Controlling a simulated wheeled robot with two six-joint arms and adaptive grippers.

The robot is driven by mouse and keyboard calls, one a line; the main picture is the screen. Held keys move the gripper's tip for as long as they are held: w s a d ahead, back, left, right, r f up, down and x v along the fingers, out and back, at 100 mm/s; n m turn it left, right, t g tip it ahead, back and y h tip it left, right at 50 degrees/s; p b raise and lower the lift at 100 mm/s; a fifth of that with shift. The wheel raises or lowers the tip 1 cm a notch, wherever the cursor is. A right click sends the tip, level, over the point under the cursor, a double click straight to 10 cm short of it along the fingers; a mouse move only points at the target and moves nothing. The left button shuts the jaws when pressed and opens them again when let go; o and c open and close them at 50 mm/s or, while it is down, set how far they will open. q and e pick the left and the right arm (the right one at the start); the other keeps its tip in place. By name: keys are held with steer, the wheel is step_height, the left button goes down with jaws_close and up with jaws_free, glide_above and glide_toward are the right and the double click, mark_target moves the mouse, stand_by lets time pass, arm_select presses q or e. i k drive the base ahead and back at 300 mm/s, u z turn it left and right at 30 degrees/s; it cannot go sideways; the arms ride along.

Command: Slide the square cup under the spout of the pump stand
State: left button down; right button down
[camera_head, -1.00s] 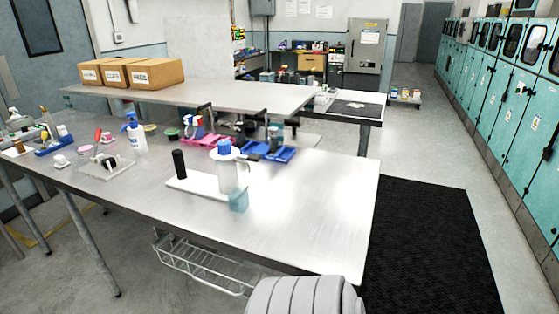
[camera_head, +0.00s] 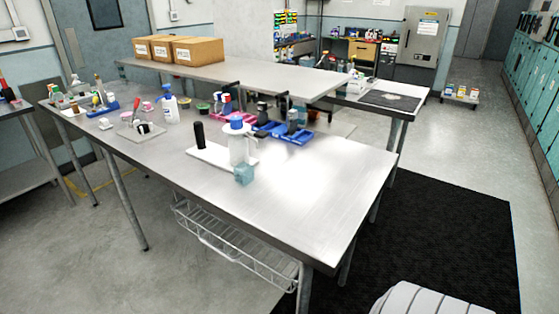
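The pump stand has a white base (camera_head: 212,157) on the metal table, with a black upright post (camera_head: 199,135) at its left end. A clear container with a blue top (camera_head: 237,122) stands on the base near its right end. The square cup (camera_head: 244,174) is a translucent teal box. It stands upright on the table at the front edge of the base, in front of the container. I cannot make out the spout clearly at this size. Neither of my grippers shows in the view.
The metal table (camera_head: 300,208) is bare to the right of the cup. Blue trays (camera_head: 293,136) and a pink tray stand behind the pump stand. A spray bottle (camera_head: 171,108) and small items stand at the left. A black mat (camera_head: 440,210) lies on the floor.

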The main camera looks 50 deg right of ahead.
mark_target(244, 174)
steer(key=z, duration=1.75)
steer(key=i, duration=1)
